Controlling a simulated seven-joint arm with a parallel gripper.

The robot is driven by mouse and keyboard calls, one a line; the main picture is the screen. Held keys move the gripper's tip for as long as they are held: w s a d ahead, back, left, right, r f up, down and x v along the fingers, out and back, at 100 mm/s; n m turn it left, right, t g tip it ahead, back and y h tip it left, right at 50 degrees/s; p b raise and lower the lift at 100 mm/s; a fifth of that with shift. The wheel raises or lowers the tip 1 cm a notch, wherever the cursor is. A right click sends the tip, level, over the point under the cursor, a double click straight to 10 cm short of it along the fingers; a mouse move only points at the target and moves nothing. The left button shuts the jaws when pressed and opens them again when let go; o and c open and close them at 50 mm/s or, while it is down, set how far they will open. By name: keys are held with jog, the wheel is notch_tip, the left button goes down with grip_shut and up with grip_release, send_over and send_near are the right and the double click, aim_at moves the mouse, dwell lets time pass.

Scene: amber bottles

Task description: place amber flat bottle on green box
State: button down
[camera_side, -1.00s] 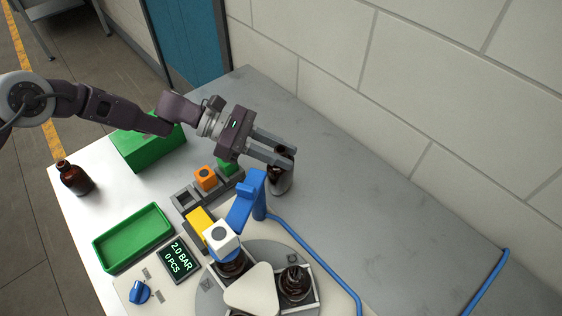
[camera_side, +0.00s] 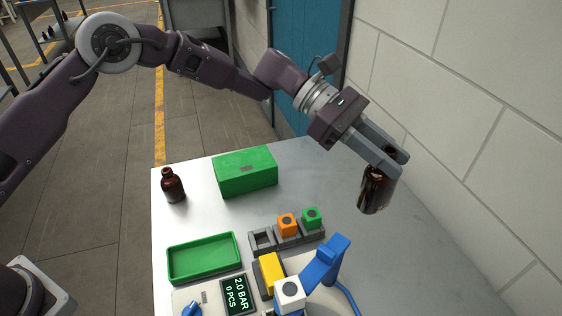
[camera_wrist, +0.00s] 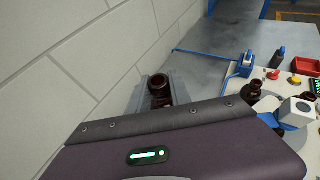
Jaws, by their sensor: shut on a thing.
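My gripper (camera_side: 388,158) is shut on an amber bottle (camera_side: 375,191) and holds it at the right of the side view, seemingly above the table. The bottle hangs roughly upright, its upper part hidden between the fingers. In the wrist view the bottle's dark open neck (camera_wrist: 158,81) shows between the fingers, beyond my gripper's body. The green box (camera_side: 246,173) stands closed at the back left of the table, with a flat, clear top. My gripper is to the right of the box and apart from it.
Another amber bottle (camera_side: 172,186) stands left of the green box. A green tray (camera_side: 204,258), a grey holder (camera_side: 263,240) with orange and green blocks, and a blue post (camera_side: 322,264) stand in front. A wall (camera_side: 480,120) runs along the right.

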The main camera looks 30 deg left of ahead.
jog(key=w+a+n+t, duration=0.2)
jog(key=w+a+t, duration=0.1)
jog(key=a, duration=0.8)
jog(key=w+a+n+t+y, duration=0.1)
jog(key=w+a+n+t, duration=0.15)
jog(key=a, duration=0.95)
jog(key=w+a+n+t, duration=0.2)
jog(key=w+a+t, duration=0.15)
jog(key=a, duration=0.75)
notch_tip(320, 180, down, 11)
jog(key=shift+w+a+g, duration=0.3)
jog(key=shift+a+g, duration=0.1)
jog(key=shift+n, duration=0.25)
jog(key=c, duration=1.2)
grip_release()
